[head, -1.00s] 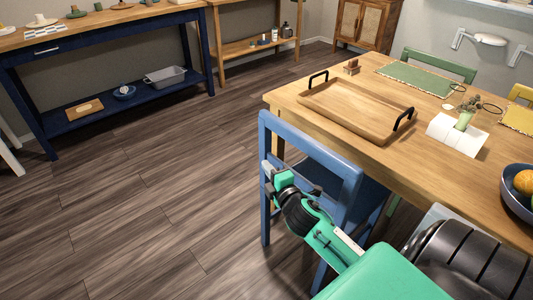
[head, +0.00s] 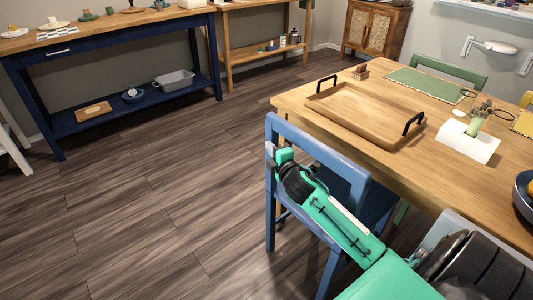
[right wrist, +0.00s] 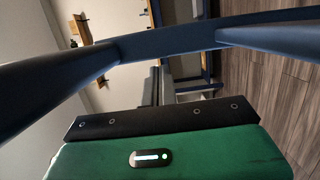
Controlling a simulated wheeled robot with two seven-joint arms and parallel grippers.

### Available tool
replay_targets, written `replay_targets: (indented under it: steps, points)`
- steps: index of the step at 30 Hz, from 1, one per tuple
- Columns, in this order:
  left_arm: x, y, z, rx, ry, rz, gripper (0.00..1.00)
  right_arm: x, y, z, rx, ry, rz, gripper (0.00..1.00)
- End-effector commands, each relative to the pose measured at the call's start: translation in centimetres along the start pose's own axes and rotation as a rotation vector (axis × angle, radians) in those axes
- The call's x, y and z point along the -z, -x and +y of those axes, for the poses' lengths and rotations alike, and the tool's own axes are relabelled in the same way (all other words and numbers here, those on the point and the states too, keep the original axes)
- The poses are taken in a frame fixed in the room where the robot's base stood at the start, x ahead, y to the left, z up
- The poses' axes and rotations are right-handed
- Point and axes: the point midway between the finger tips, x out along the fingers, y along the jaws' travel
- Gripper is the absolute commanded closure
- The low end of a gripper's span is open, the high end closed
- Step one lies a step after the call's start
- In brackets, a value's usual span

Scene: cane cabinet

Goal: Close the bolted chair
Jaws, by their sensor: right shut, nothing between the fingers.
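The blue chair (head: 328,157) stands upright at the near left end of the wooden table (head: 440,185). Its backrest is outside the table edge, and part of its seat shows between the back and the table. My green right arm reaches up from the lower right to the backrest. My right gripper (head: 272,151) is shut and empty at the left part of the backrest. Its tips are hard to make out there. In the right wrist view, the blue chair rail (right wrist: 170,42) crosses in front of the gripper (right wrist: 158,85). Contact cannot be told. My left gripper is out of view.
A green chair (head: 452,68) stands on the far side. A blue console (head: 130,108) stands at the back left. Open floor (head: 150,215) lies left of the chair.

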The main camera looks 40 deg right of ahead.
Motion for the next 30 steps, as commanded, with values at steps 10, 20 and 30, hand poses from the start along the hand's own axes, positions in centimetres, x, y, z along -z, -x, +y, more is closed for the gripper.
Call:
replay_targets:
  steps: [10,20,30]
  points:
    - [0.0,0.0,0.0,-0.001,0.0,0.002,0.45,-0.2,0.0,0.0,0.0,-0.001,0.0,1.0]
    - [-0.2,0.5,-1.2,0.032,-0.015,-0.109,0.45,-4.5,-1.1,0.2,0.0,0.003,-0.004,1.0]
    - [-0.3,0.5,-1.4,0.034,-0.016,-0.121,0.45,-5.1,-1.2,0.1,-0.001,0.001,-0.007,1.0]
